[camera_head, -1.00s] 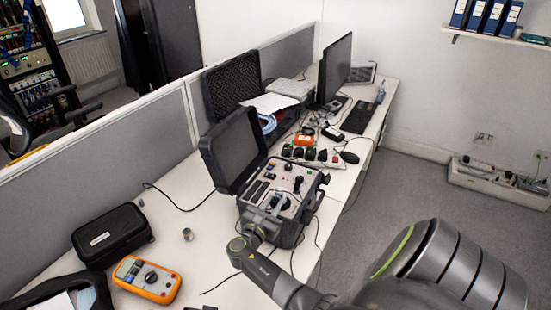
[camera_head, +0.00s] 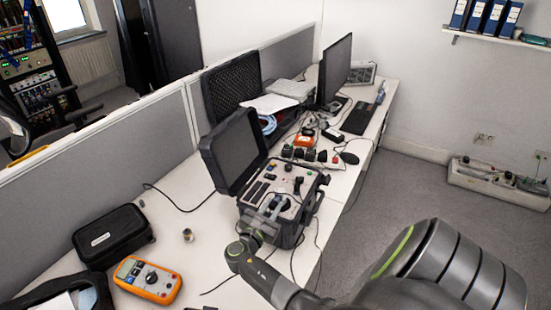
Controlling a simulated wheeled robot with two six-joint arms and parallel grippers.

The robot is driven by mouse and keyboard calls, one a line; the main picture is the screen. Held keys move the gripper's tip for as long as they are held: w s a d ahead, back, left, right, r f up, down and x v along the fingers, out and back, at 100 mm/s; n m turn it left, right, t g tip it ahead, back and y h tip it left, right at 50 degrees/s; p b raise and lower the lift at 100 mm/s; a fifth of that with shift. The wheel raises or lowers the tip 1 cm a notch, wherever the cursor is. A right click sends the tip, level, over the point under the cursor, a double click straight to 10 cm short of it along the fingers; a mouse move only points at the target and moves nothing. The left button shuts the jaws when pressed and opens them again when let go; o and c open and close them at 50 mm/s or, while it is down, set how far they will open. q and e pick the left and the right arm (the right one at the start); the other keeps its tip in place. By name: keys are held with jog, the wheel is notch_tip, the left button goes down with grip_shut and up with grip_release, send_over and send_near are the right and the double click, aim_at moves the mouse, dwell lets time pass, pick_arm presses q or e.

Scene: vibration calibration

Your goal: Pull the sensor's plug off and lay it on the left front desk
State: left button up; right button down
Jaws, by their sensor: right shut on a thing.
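The black case (camera_head: 290,232) stands open on the desk with its grey control panel facing up. My right gripper (camera_head: 275,204) is over the front left part of this panel, its fingers pointing into the case. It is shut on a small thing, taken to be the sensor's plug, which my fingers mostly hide. A small metal cylinder (camera_head: 187,235), perhaps a sensor, stands on the desk left of the case. The left front desk (camera_head: 190,262) has bare white surface around it. My left gripper is not in view.
An orange multimeter (camera_head: 147,279) and a black zipped pouch (camera_head: 112,236) lie at the left front. The case's raised lid (camera_head: 233,150) stands behind the panel. Loose black cables cross the desk. A monitor (camera_head: 335,68) and a power strip are farther back.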

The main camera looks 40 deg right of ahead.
aim_at(272, 208)
jog(key=shift+a, duration=0.1)
jog(key=shift+p+v, duration=0.4)
jog(key=shift+v, duration=1.25)
jog(key=w+a+f+m+g+y+p, duration=0.1)
jog(key=a+f+m+g+y, duration=0.1)
jog(key=f+m+y, duration=0.2)
jog(key=a+f+m+g+y+p, duration=0.1)
jog(key=a+f+m+g+y, duration=0.1)
jog(key=f+m+y, duration=0.2)
jog(key=w+a+f+m+g+y+p, duration=0.1)
jog(key=f+m+y, duration=0.3)
jog(key=y, duration=0.5)
jog(key=shift+w+a+f+g, duration=0.15)
jog(key=shift+a+g, duration=0.05)
jog(key=shift+a, duration=0.25)
jog(key=shift+w+a+f+g, duration=0.15)
jog(key=shift+a+g, duration=0.05)
jog(key=shift+a, duration=0.25)
notch_tip(272, 208, down, 5)
jog(key=b, duration=0.3)
jog(key=shift+b, duration=0.4)
